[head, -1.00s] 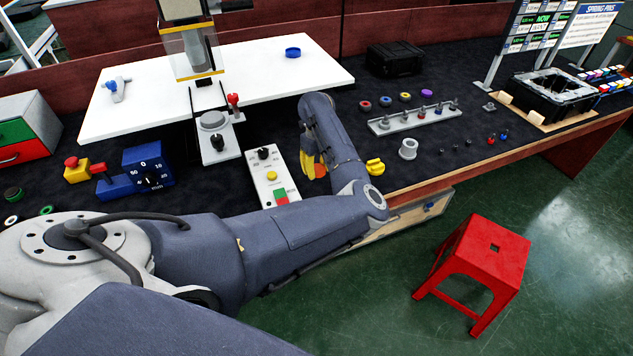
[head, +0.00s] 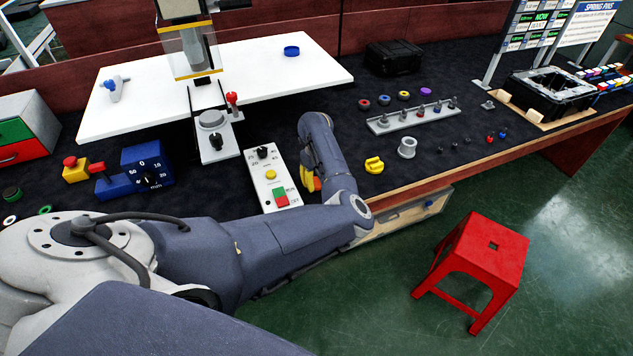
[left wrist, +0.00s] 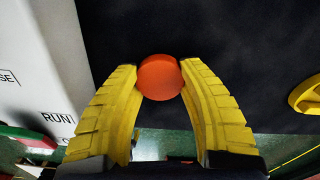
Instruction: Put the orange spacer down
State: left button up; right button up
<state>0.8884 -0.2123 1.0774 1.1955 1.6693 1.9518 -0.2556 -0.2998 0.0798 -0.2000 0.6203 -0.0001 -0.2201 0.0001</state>
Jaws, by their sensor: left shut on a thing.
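The orange spacer (left wrist: 160,77) is a round disc held between the tips of the two ribbed yellow fingers of my left gripper (left wrist: 160,80). In the left wrist view, dark table surface lies behind the spacer, and I cannot tell whether it touches it. In the head view my left gripper (head: 311,181) is partly hidden behind my own forearm, just right of the white control panel. The spacer is not clear there. My right gripper is not in view.
The white control panel (head: 271,190) with knob and buttons stands left of the gripper. A yellow part (head: 374,165) lies to the right, with a grey ring (head: 407,148) beyond it. The table's wooden front edge (head: 440,171) is close. A red stool (head: 480,250) stands on the floor.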

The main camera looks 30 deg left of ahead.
aim_at(316, 181)
pick_arm(q)
jog(key=o, duration=1.1)
jog(key=shift+f, duration=0.15)
jog(key=shift+o, duration=0.2)
notch_tip(316, 181, up, 12)
jog(key=shift+r, duration=0.2)
jog(key=shift+a, duration=0.1)
